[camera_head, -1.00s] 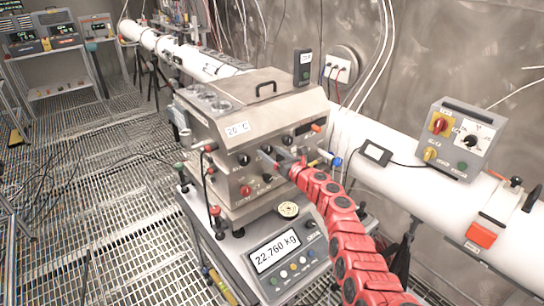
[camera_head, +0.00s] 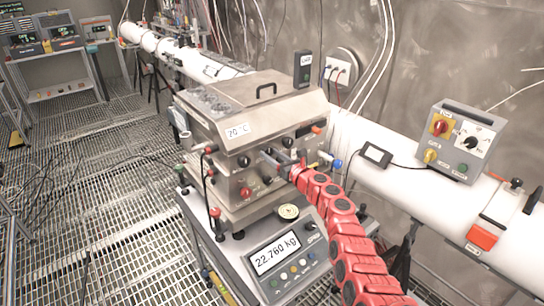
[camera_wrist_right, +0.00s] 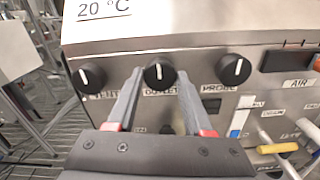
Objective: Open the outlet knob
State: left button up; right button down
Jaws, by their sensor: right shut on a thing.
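The outlet knob (camera_wrist_right: 158,75) is a round black knob with a white line, the middle of three on the steel box's front. Its line points about straight up, and the label below is partly covered. My right gripper (camera_wrist_right: 158,82) has one finger on each side of this knob and is shut on it. In the head view, my right gripper (camera_head: 272,156) reaches the front panel of the steel box (camera_head: 255,125), and its fingers partly hide the knob row. My left gripper is not in view.
The vent knob (camera_wrist_right: 88,76) and the probe knob (camera_wrist_right: 235,69) sit close on either side. Below right are small valve handles, one yellow (camera_wrist_right: 278,148). A scale (camera_head: 275,255) stands under the box. A white pipe (camera_head: 400,180) runs behind my red right arm.

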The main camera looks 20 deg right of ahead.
jog(key=n+b, duration=0.3)
jog(key=n, duration=0.2)
jog(key=shift+f, duration=0.2)
jog(key=n+b, duration=0.3)
jog(key=shift+n, duration=0.4)
jog(key=shift+n+b, duration=11.5)
jog(key=shift+b, duration=1.95)
